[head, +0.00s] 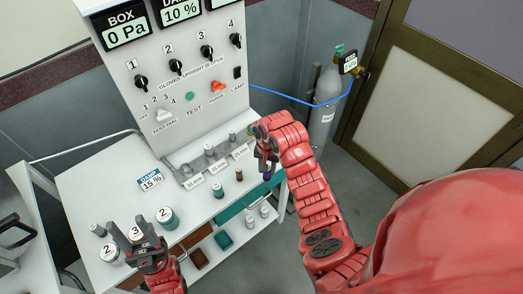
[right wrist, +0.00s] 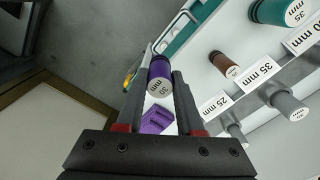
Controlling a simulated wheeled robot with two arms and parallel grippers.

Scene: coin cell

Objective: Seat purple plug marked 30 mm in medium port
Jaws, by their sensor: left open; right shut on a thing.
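The purple plug (right wrist: 160,72), with 30 mm on its pale end face, is between the fingers of my right gripper (right wrist: 158,92) in the right wrist view. A purple slotted piece (right wrist: 157,118) shows just below that face; I cannot tell whether it belongs to the plug. In the head view my right gripper (head: 266,160) is shut on the plug, a sliver of purple (head: 267,175) below it, right of the port ledge (head: 210,172). The ledge has grey fittings and size labels; which port is medium is unclear. My left gripper (head: 150,252) is open at lower left.
A brown plug (head: 239,174) and a teal plug (head: 218,190) stand before the ledge. Several lidded jars (head: 167,217) crowd my left gripper. The control panel (head: 170,70) rises behind. A gas cylinder (head: 322,120) with blue hose stands at back right.

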